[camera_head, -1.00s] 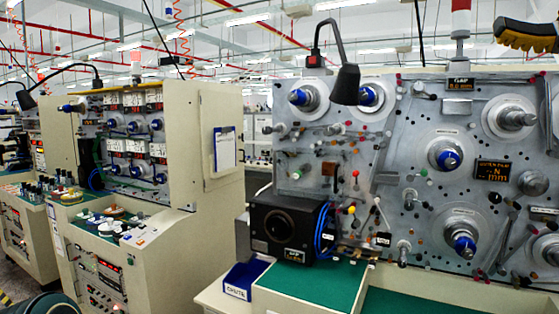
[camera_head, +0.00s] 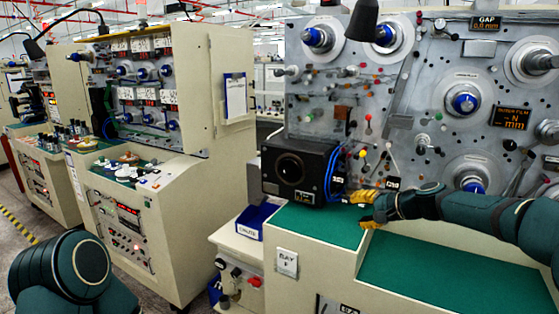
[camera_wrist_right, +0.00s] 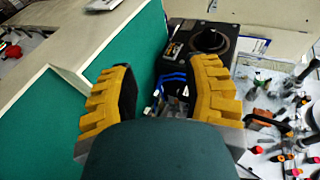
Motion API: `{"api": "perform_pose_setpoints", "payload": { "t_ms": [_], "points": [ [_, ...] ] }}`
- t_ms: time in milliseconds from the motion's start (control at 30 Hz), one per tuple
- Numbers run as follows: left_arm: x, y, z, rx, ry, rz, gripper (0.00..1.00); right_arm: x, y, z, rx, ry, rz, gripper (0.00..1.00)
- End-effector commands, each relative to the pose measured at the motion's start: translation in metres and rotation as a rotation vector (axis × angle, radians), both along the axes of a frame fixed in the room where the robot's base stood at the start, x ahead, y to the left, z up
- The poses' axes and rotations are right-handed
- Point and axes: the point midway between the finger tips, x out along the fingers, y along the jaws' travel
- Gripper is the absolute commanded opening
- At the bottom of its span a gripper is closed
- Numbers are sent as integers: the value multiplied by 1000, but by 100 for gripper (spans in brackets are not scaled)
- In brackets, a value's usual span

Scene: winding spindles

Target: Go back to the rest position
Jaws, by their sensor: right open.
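My right gripper (camera_head: 357,210) reaches in from the right in the head view, above the green bench top (camera_head: 310,226). Its yellow fingers are apart, with nothing seen between them. In the right wrist view, the open fingers (camera_wrist_right: 166,75) frame blue cables and the black box with a round opening. My left gripper is not in view; only a dark green part of my left arm shows at the lower left of the head view.
The winding machine's grey panel (camera_head: 430,88) carries blue-tipped spindles (camera_head: 465,103) behind my right arm. The black box (camera_head: 296,171) stands on the bench left of the gripper. A blue bin (camera_head: 256,219) hangs beside the bench. Open floor (camera_head: 45,215) shows at left.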

Motion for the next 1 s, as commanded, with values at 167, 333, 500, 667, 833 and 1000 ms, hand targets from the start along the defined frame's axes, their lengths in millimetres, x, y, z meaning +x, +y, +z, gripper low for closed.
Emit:
{"api": "perform_pose_setpoints", "payload": {
  "t_ms": [167,333,500,667,833,1000],
  "points": [
    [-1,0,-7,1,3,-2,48,-36,38,-134,-166,148,28,48],
    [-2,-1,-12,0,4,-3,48,-99,68,-244,-339,245,98,48],
    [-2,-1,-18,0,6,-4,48,-191,93,-334,-506,297,221,48],
    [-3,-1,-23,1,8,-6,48,-281,108,-384,-614,302,357,48],
    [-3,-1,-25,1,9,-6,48,-339,115,-400,-659,289,448,48],
    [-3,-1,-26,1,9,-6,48,-355,117,-402,-668,282,472,48]
  ]
}}
